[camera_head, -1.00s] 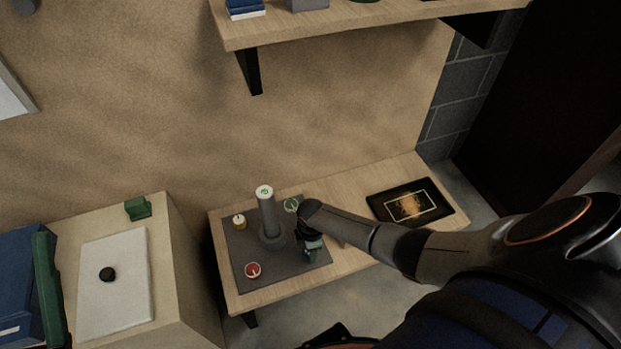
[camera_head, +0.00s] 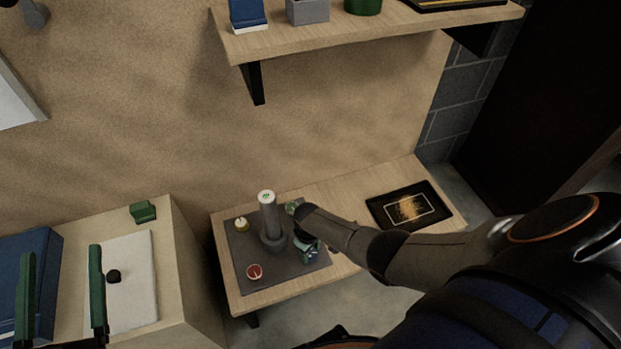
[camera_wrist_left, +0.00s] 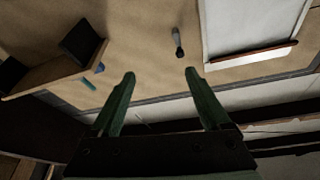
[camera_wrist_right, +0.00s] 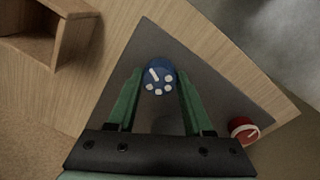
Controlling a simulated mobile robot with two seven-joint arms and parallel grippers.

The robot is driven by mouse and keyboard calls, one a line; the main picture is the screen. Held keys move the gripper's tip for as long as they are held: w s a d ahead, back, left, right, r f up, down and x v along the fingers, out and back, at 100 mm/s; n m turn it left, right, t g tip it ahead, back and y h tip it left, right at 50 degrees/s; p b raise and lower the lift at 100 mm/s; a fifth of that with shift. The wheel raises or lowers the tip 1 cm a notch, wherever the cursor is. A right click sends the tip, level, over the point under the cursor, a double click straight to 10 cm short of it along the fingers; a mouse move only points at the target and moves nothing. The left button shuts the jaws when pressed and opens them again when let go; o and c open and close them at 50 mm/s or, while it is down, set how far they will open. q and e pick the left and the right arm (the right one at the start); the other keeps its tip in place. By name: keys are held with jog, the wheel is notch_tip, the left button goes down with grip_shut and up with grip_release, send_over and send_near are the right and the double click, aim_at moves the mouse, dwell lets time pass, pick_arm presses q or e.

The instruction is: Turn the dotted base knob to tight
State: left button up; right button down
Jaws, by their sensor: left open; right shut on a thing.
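The dotted base knob (camera_wrist_right: 157,76) is blue, with several white dots and a white pointer line, in the right wrist view. It lies between the fingers of my right gripper (camera_wrist_right: 160,84), which is shut on it. A grey post (camera_head: 269,218) with a green-marked top stands on the plate. My left gripper (camera_head: 61,250) is open and empty at the far left, and also shows in the left wrist view (camera_wrist_left: 160,73).
Red (camera_head: 254,272), yellow (camera_head: 241,225) and green (camera_head: 291,208) knobs sit around the post. A black framed picture (camera_head: 380,212) lies on the right of the bench. A shelf (camera_head: 330,38) hangs above. A counter with a white board (camera_head: 135,300) is at left.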

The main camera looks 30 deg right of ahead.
jog(key=m, duration=0.3)
jog(key=shift+m, duration=0.9)
jog(key=m, duration=0.4)
jog(key=shift+m+g, duration=0.3)
pick_arm(q)
jog(key=shift+w+f, duration=0.1)
jog(key=shift+f, duration=0.45)
pick_arm(e)
jog(key=shift+m, duration=0.6)
pick_arm(q)
jog(key=shift+r, duration=0.15)
pick_arm(e)
jog(key=shift+m, duration=0.3)
jog(key=shift+c, duration=1.5)
grip_release()
jog(key=shift+r, duration=0.1)
